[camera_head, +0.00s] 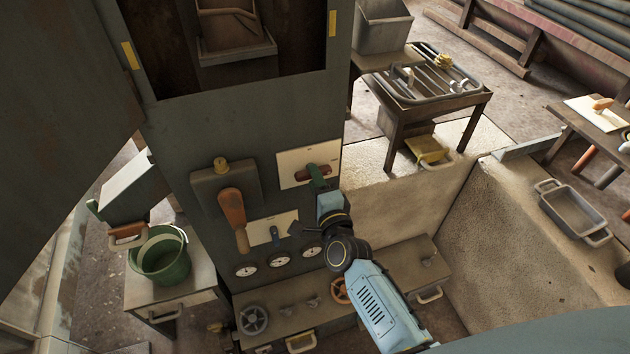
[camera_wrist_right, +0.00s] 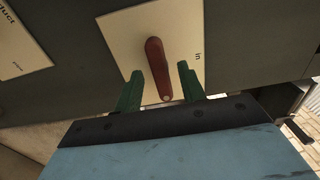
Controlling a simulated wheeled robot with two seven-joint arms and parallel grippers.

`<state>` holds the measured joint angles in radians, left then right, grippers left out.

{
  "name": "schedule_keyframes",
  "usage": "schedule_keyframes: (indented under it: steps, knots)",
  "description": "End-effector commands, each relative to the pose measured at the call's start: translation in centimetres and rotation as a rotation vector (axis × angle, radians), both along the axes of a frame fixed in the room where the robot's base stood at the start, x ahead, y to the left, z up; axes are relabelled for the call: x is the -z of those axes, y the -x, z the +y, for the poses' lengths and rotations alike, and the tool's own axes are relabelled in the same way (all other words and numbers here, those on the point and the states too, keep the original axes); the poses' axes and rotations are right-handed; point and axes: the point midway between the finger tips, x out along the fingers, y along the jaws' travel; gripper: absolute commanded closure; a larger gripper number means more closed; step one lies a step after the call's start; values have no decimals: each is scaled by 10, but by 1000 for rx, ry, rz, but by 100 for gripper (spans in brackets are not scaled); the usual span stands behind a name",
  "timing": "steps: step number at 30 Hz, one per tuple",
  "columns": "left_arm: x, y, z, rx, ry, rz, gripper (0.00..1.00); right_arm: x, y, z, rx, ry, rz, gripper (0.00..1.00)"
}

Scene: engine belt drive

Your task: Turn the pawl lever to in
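The pawl lever (camera_wrist_right: 155,62) is a dark red bar on a cream plate (camera_wrist_right: 120,40) fixed to the grey panel. The word "in" is printed on the plate beside it. In the head view the lever (camera_head: 309,174) lies across its plate (camera_head: 292,160), partly hidden by my right gripper. My right gripper (camera_wrist_right: 160,72) is open; its two green fingers stand on either side of the lever's free end, with a visible gap on each side. It also shows in the head view (camera_head: 318,176). My left gripper is not in view.
Gauges (camera_head: 278,259) and handwheels (camera_head: 252,320) sit below. A green bucket (camera_head: 165,262) stands at left; a table (camera_head: 440,103) stands behind right.

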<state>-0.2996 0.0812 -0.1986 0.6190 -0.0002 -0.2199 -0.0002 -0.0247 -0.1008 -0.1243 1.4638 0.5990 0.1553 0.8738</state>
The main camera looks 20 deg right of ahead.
Motion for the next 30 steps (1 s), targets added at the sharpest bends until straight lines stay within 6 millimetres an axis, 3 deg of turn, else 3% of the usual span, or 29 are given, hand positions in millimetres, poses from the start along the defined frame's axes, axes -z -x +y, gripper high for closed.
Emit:
schedule_keyframes:
  steps: [11, 20, 30]
  knots:
    - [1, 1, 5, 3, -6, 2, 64, 0, -6, 0, 0, 0, 0, 60]
    - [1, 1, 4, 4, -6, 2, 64, 0, -6, 0, 0, 0, 0, 98]
    - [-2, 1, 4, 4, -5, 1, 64, -1, -6, 0, 1, 32, -1, 100]
